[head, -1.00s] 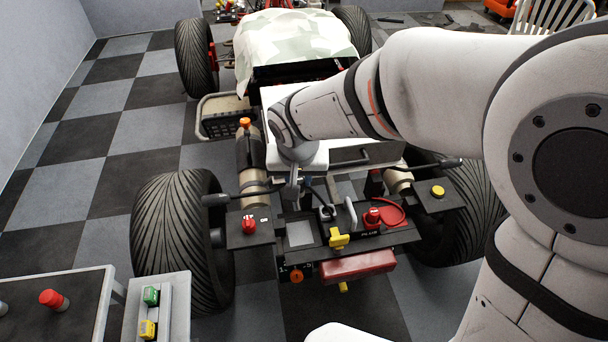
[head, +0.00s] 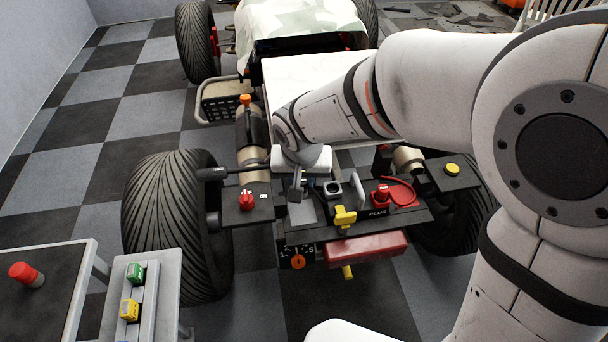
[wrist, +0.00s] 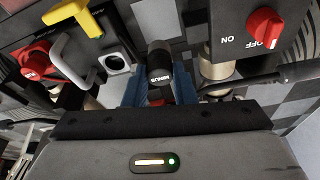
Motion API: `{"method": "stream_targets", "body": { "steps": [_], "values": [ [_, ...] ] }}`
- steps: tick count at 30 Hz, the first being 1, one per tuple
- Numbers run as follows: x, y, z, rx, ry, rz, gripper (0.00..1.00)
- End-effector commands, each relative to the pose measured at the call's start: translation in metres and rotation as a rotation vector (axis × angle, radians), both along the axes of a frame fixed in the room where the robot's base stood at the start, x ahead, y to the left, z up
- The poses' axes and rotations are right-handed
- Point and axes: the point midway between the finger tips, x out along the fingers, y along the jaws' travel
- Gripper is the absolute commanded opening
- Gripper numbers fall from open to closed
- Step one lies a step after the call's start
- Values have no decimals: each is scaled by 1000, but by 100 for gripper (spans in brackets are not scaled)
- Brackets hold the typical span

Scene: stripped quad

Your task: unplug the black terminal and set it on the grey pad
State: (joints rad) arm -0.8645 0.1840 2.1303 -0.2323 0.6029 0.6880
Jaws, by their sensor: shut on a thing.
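The black terminal (wrist: 159,72), marked MINUS, is between the fingers of my gripper (wrist: 160,92) in the wrist view. My gripper is shut on it. The terminal is clear of the square metal socket (wrist: 117,63), which stands empty beside it. The grey pad (head: 303,212) lies on the black rear panel, left of the yellow handle. In the head view my gripper (head: 296,192) is at the far left part of the pad, seemingly above it; the gap cannot be judged. The terminal is hard to make out there.
A red terminal (head: 381,193) with a red cable and a grey loop handle (head: 358,187) stand right of the socket. The yellow handle (head: 345,216) rises close to the pad. A red ON/OFF switch (head: 247,200) is on the left plate.

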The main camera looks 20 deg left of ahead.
Motion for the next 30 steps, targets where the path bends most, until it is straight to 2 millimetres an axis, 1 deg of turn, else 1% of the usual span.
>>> {"method": "stream_targets", "body": {
  "steps": [1,4,6,14,17,30],
  "values": [
    [0,0,-12,0,0,0,0],
    [0,0,-22,0,-1,0,0],
    [0,0,-24,1,-1,0,0],
    [0,0,-22,0,-1,0,0],
    [0,0,-25,0,-1,0,0],
    [0,0,-59,0,0,0,0]
  ]
}}
